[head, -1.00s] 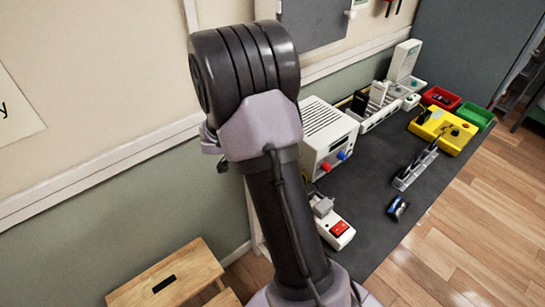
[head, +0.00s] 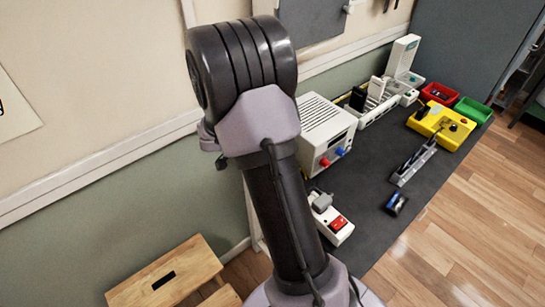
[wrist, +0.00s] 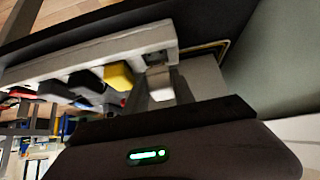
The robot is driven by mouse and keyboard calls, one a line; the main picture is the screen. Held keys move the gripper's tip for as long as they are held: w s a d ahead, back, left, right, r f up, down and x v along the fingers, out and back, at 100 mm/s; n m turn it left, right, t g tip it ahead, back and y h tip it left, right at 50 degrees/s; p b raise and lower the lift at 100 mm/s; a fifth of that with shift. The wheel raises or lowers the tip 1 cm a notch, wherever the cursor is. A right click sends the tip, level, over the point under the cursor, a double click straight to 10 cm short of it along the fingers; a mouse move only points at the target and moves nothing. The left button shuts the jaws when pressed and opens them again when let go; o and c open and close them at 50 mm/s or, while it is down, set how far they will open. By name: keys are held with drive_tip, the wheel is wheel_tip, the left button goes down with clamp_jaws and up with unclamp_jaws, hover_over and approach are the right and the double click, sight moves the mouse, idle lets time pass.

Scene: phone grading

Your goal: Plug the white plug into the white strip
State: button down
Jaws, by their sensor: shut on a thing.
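In the wrist view my gripper (wrist: 165,98) is shut on the white plug (wrist: 160,83), of which only a small pale block shows. The jaws are partly hidden by the dark gripper body. A long white strip (wrist: 65,63) runs just beyond, with a dark socket opening near its right end, close to the plug. Whether plug and strip touch cannot be told. In the head view a white strip (head: 342,238) with a red switch is partly hidden behind my arm, and a grey plug (head: 322,202) sits at its far end. My gripper is hidden in the head view.
Black and yellow (wrist: 118,75) blocks sit along the strip in the wrist view. In the head view a white power supply (head: 325,130) stands behind the strip; a blue-black item (head: 396,204) and a grey rack (head: 413,163) lie to the right. The front mat is otherwise clear.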

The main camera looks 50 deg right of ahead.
drive_tip(key=shift+f+b, duration=1.1)
drive_tip(key=shift+b, duration=0.65)
idle(0.7)
drive_tip(key=c, duration=1)
unclamp_jaws()
drive_tip(key=shift+f, duration=0.1)
drive_tip(key=shift+o, duration=0.2)
drive_tip(key=shift+s+a, duration=0.1)
drive_tip(key=shift+s+f, duration=0.1)
